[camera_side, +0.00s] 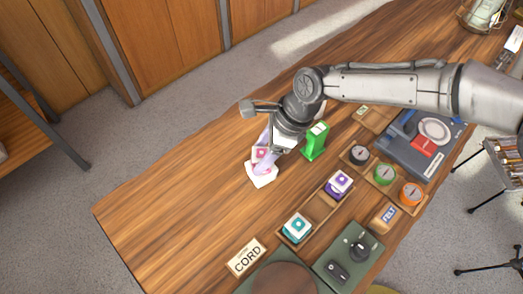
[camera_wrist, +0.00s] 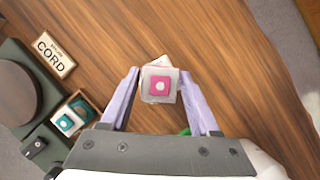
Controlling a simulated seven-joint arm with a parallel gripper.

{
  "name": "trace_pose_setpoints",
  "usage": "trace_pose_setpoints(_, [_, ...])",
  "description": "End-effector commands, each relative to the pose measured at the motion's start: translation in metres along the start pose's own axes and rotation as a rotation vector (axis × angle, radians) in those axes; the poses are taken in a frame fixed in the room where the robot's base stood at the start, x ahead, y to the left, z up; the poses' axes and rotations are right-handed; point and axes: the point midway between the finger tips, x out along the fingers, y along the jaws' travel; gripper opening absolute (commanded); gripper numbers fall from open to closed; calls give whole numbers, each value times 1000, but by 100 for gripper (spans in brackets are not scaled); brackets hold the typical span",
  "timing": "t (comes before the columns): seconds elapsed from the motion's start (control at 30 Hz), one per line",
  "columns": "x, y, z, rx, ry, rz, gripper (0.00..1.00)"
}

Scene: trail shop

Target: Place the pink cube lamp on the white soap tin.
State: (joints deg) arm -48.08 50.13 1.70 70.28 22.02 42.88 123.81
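The pink cube lamp (camera_side: 259,153), white with pink faces, appears to rest on the white soap tin (camera_side: 262,180) on the wooden table. In the wrist view the lamp (camera_wrist: 160,86) shows from above and hides most of the tin (camera_wrist: 157,62), whose pale corner sticks out behind it, turned relative to the lamp. My gripper (camera_wrist: 160,72) has a lavender finger on each side of the lamp, with narrow gaps showing, so it looks open around it. In the side view my gripper (camera_side: 263,157) partly covers the lamp, and the contact between lamp and tin is hard to see.
A green box (camera_side: 315,141) stands just right of my gripper. A wooden tray (camera_side: 318,206) holds a purple cube lamp (camera_side: 338,184) and a teal cube lamp (camera_side: 297,227). A CORD sign (camera_side: 246,257) lies near the front edge. The table left of the tin is clear.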

Motion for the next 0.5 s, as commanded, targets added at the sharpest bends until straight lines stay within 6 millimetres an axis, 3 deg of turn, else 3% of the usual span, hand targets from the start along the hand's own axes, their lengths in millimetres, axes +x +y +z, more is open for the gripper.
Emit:
trace_pose_setpoints(0.1, [0,0,0,0,0,0,82])
trace_pose_setpoints(0.5, [-10,0,2,0,-1,-1,82])
